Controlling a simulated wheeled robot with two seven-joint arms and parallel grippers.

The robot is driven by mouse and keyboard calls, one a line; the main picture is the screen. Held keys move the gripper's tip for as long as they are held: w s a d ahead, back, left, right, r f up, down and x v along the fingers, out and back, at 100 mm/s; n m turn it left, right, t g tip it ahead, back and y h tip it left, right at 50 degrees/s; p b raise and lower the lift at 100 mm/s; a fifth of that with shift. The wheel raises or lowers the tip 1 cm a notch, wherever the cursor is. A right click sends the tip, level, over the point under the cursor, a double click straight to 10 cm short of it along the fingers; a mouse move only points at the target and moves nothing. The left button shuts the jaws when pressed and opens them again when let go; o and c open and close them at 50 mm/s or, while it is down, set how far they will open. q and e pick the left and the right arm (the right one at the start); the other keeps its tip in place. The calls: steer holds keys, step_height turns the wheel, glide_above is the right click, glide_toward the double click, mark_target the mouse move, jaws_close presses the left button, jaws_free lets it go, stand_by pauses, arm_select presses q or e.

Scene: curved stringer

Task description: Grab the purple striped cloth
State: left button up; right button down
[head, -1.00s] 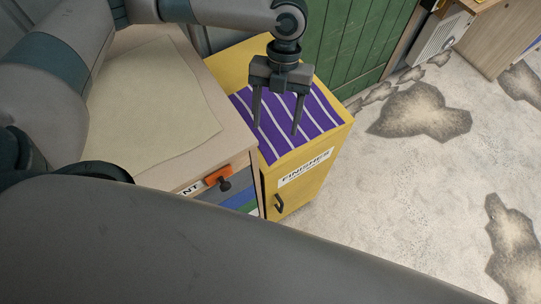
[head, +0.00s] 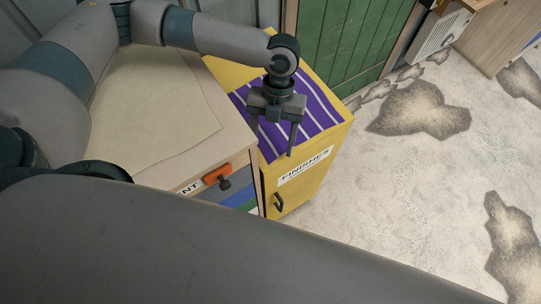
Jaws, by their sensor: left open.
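The purple cloth with white stripes (head: 318,108) lies flat on top of the yellow cabinet (head: 335,138) marked FINISHES. My left gripper (head: 273,148) points down over the near part of the cloth. Its two fingers are spread apart with nothing visible between them but cloth below. The fingertips are close to the cloth; I cannot tell whether they touch it. The gripper body hides the middle of the cloth. My right gripper is not in view.
A wooden drawer unit (head: 238,143) with a tan sheet (head: 150,100) on top stands left of the cabinet. An orange piece (head: 217,174) is on its front edge. A green door (head: 350,40) is behind. Floor at right is open.

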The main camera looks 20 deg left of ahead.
arm_select(q)
steer(key=shift+x, duration=0.9)
steer(key=shift+f, duration=0.1)
jaws_close()
step_height(320, 180, up, 12)
steer(key=shift+p, duration=0.4)
stand_by(0.4)
step_height(320, 180, up, 9)
stand_by(0.6)
